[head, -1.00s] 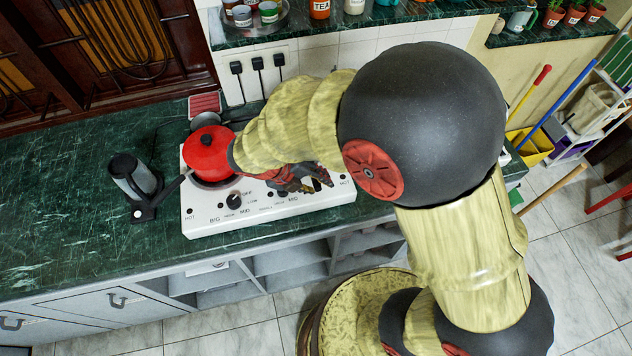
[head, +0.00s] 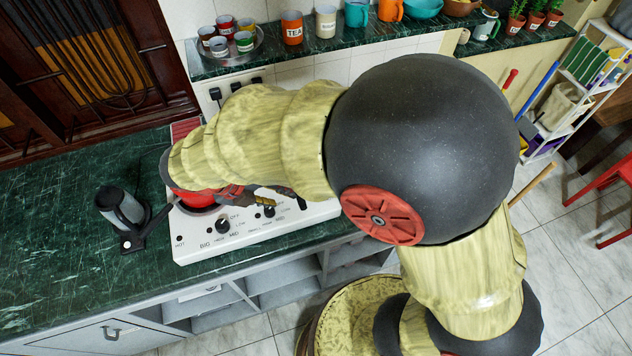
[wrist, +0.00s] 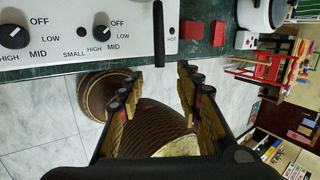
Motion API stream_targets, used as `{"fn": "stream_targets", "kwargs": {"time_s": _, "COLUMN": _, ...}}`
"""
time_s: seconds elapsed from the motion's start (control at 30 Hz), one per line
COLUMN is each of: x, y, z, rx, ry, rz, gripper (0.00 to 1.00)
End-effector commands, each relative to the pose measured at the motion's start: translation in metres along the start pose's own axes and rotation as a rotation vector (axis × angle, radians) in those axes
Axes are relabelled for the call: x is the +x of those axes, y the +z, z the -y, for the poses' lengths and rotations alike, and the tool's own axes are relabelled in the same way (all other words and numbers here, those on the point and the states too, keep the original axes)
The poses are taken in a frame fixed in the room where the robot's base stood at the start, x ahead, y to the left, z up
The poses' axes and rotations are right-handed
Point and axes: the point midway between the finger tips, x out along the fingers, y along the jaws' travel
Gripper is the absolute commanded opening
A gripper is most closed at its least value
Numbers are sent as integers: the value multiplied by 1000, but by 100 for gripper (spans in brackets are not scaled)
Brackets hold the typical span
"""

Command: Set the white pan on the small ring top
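The white pan cannot be made out; my arm covers much of the hob in the head view. The white hob (head: 245,235) stands on the green counter, and its front panel (wrist: 60,40) with the small-ring knob (wrist: 101,32) shows in the wrist view. A dark upright handle (wrist: 158,35) hangs over the panel's right part; what it belongs to is out of frame. My gripper (wrist: 159,74) is open, its fingers apart and empty, with the handle beyond the fingertips. It also shows over the hob in the head view (head: 264,198). The small ring top is hidden.
A red pot (head: 196,198) sits on the hob's left side, mostly hidden by my arm. A black and grey kettle-like appliance (head: 122,210) stands left of the hob. A white appliance (wrist: 262,14) and red blocks (wrist: 219,36) are to its right.

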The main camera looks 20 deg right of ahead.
Motion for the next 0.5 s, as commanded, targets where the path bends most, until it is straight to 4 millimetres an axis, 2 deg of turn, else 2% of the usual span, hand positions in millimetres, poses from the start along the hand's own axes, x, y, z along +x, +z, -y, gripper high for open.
{"fn": "stream_targets", "kwargs": {"time_s": 0.07, "x": -3, "y": 0, "z": 8, "rx": 73, "ry": 19, "rz": -3, "gripper": 35}}
{"fn": "stream_targets", "kwargs": {"time_s": 0.17, "x": -9, "y": -4, "z": 28, "rx": 290, "ry": 68, "rz": -20, "gripper": 35}}
{"fn": "stream_targets", "kwargs": {"time_s": 0.27, "x": -18, "y": -13, "z": 57, "rx": 634, "ry": 141, "rz": -56, "gripper": 35}}
{"fn": "stream_targets", "kwargs": {"time_s": 0.5, "x": -40, "y": -45, "z": 122, "rx": 1561, "ry": 316, "rz": -216, "gripper": 35}}
